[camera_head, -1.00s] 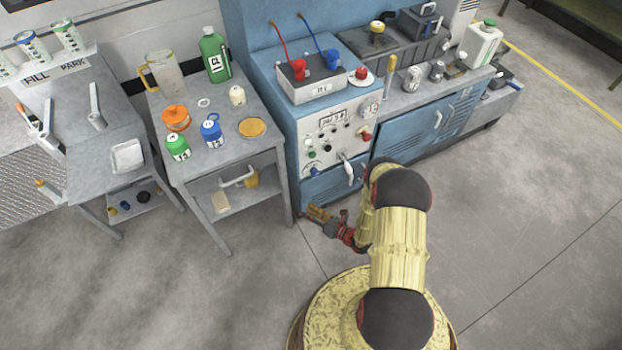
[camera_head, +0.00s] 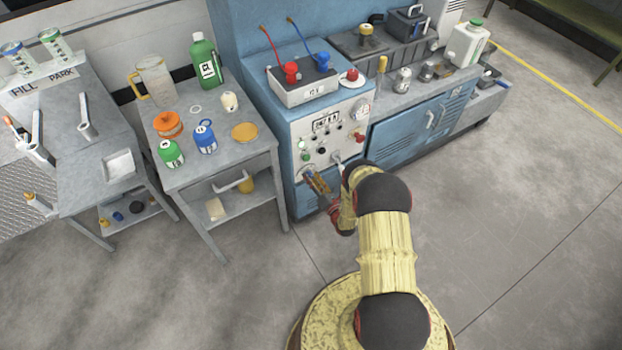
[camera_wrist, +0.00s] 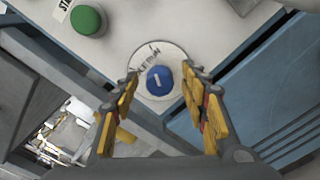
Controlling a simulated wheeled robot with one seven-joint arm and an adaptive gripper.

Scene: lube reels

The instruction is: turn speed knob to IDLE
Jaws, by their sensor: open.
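The speed knob (camera_wrist: 160,79) is blue with a pale pointer mark and sits on a round white dial plate (camera_wrist: 158,53) in the wrist view. The pointer mark runs roughly up the picture. Dark lettering curves along the dial's upper part, too small to read surely. My gripper (camera_wrist: 160,86) is open, with its yellow-padded fingers to the left and right of the knob. I cannot tell whether either finger touches it. In the head view my gripper (camera_head: 317,183) is in front of the lower left of the control panel (camera_head: 330,137), where it hides most of the dial.
A green button (camera_wrist: 87,20) is up and left of the knob in the wrist view. A grey table (camera_head: 215,165) with bottles and jars stands left of the cabinet. A blue cabinet (camera_head: 405,135) stands to the right. Open floor (camera_head: 500,215) lies right of my base.

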